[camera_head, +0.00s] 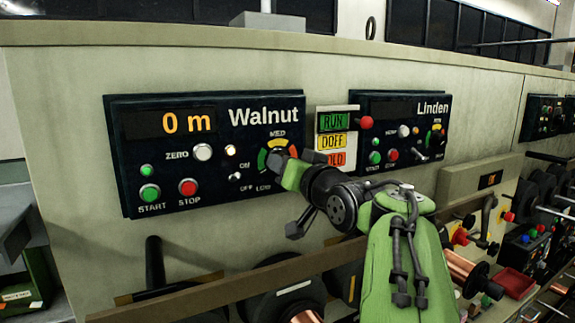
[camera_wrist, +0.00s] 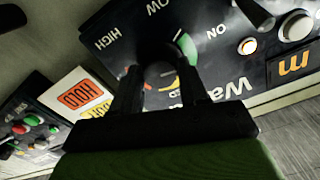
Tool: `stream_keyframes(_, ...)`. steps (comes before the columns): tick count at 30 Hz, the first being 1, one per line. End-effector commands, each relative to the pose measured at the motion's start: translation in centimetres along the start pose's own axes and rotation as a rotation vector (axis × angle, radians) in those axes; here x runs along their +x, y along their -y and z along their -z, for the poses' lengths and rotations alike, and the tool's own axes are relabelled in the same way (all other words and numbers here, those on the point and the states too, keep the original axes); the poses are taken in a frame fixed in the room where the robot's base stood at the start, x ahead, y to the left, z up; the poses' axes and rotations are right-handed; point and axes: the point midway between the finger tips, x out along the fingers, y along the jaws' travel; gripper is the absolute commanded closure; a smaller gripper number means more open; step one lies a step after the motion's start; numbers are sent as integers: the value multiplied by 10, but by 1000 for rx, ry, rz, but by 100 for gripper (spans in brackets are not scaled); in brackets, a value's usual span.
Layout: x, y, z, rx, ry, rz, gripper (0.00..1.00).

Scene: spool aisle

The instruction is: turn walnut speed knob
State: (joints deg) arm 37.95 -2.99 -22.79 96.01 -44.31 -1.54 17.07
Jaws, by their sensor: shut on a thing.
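The Walnut panel (camera_head: 216,116) is a black box on the pale machine wall, with a display reading "0 m". Its speed dial has a coloured arc (camera_head: 263,159) marked MED at the top and LOW at lower left. My gripper (camera_head: 284,170) reaches the dial from the right and covers the knob in the head view. In the wrist view, the dark walnut speed knob (camera_wrist: 157,73) sits between the two fingers of my gripper (camera_wrist: 162,82), which are shut on it. The fingers and shadow hide much of the knob, so its pointer direction cannot be told.
Left on the panel are a green START button (camera_head: 150,193), a red STOP button (camera_head: 188,187), a white ZERO button (camera_head: 203,152) and a small toggle switch (camera_head: 235,176). The RUN/DOFF/HOLD sign (camera_head: 333,142) and the Linden panel (camera_head: 388,110) stand close right. A rail (camera_head: 220,282) runs below.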

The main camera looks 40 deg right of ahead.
Motion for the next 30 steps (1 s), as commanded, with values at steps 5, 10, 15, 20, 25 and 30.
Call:
stream_keyframes(5,0,0,0,19,1,0,87)
stream_keyframes(10,0,0,0,21,1,0,87)
stream_keyframes(15,0,0,0,20,1,0,87)
stream_keyframes(20,0,0,0,20,1,0,32)
stream_keyframes(25,0,0,0,19,1,0,31)
stream_keyframes(30,-5,0,-1,19,0,0,31)
